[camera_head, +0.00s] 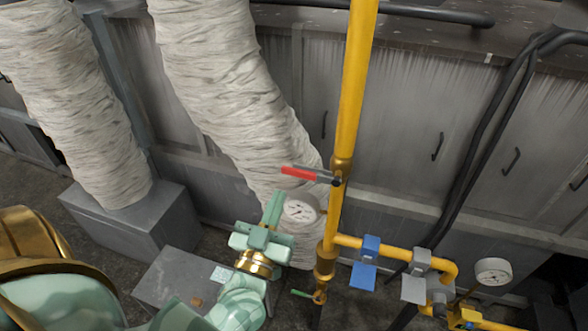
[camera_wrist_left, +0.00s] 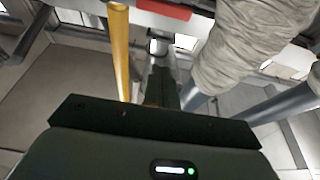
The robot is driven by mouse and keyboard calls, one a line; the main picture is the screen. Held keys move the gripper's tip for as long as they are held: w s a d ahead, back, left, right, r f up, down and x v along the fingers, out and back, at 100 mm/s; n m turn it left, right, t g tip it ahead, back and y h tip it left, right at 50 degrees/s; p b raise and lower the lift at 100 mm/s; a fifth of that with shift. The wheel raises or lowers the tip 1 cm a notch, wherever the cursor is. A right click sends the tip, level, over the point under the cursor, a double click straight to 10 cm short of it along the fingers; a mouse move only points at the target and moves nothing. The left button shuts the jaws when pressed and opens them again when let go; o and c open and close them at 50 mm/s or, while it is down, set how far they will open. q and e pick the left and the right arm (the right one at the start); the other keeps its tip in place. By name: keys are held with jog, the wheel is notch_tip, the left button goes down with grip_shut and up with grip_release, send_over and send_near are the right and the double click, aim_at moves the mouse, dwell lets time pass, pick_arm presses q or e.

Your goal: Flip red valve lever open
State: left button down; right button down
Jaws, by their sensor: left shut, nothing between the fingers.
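The red valve lever (camera_head: 299,173) sticks out to the left from the vertical yellow pipe (camera_head: 349,95), roughly crosswise to it. Its metal end joins the pipe at a brass fitting. My left gripper (camera_head: 273,208) is shut and empty, below and a little left of the red grip. A gap shows between the fingertips and the lever in the head view. In the left wrist view the red grip (camera_wrist_left: 163,9) is at the top edge, beyond the shut dark fingers (camera_wrist_left: 161,82). My right gripper is not in view.
A round gauge (camera_head: 300,208) sits just right of my left gripper. A blue valve handle (camera_head: 364,275), a second gauge (camera_head: 493,271) and a small green handle (camera_head: 301,294) are lower down. Wrapped ducts (camera_head: 215,80) stand behind.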

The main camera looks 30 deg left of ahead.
pick_arm(q)
jog(key=shift+w, duration=0.1)
notch_tip(320, 180, up, 3)
jog(key=p, duration=0.1)
send_over(292, 172)
jog(key=s+d, duration=0.1)
jog(key=s, duration=0.2)
jog(key=f+b, duration=0.1)
jog(key=b, duration=0.1)
jog(key=w+f+b, duration=0.1)
jog(key=f, duration=0.1)
jog(key=shift+w+b, duration=0.15)
jog(key=shift+b, duration=0.2)
jog(key=shift+d+f+b, duration=0.1)
jog(key=shift+f+b, duration=0.35)
jog(key=shift+b, duration=0.15)
